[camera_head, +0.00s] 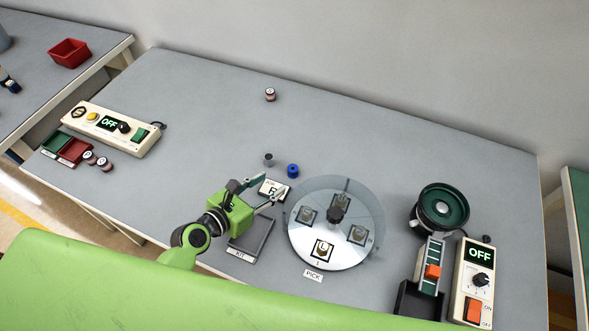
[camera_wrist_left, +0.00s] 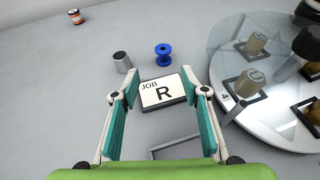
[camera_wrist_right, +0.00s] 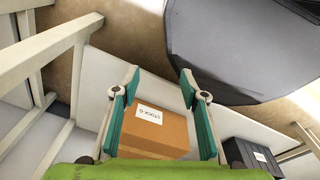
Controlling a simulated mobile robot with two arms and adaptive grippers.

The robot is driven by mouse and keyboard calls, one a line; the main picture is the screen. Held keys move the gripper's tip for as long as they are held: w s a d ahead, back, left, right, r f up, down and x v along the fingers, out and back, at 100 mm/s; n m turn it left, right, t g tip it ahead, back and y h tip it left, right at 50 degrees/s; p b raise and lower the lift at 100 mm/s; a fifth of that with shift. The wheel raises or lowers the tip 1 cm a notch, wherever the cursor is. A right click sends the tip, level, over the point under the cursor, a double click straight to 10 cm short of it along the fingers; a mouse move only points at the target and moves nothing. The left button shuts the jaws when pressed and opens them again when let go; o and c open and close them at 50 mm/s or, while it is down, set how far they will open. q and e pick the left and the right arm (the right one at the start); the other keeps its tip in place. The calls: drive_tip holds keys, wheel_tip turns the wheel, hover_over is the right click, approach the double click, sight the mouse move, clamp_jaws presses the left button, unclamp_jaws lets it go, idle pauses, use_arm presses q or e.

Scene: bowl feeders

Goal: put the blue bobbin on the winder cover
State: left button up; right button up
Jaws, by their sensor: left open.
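The blue bobbin (camera_head: 292,171) stands on the table behind the JOB R card. It also shows in the left wrist view (camera_wrist_left: 163,56), past my fingertips. I take the clear round cover (camera_head: 330,190) over the turntable as the winder cover; it has a dark knob (camera_head: 336,214) and lies right of my left gripper. My left gripper (camera_head: 274,187) is open and empty, above the table near the card, short of the bobbin. My right gripper (camera_wrist_right: 158,78) is open and empty, low down by a cardboard box (camera_wrist_right: 155,132); the head view does not show it.
A grey cylinder (camera_head: 268,159) stands just left of the bobbin. The JOB R card (camera_head: 274,190) and a KIT tray (camera_head: 250,237) lie near the left gripper. A bowl feeder (camera_head: 440,208) and a control box (camera_head: 473,280) stand at right. The back middle is mostly free.

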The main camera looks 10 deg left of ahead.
sight(289, 172)
use_arm(q)
drive_tip(key=x, duration=0.3)
drive_tip(key=shift+w+d+f, duration=0.1)
drive_tip(key=shift+w+d, duration=0.05)
drive_tip(key=shift+w, duration=0.15)
drive_tip(key=x, duration=0.3)
drive_tip(key=shift+d+r+p, duration=0.2)
drive_tip(key=shift+p, duration=0.1)
drive_tip(key=x, duration=0.3)
drive_tip(key=shift+w+d, duration=0.25)
drive_tip(key=shift+w+d+f, duration=0.1)
drive_tip(key=shift+w+f, duration=0.05)
drive_tip(key=c, duration=1.1)
use_arm(e)
drive_tip(key=shift+s+a+r, duration=0.25)
drive_tip(key=shift+s+a, duration=0.1)
drive_tip(key=shift+s, duration=0.2)
drive_tip(key=shift+w, duration=0.1)
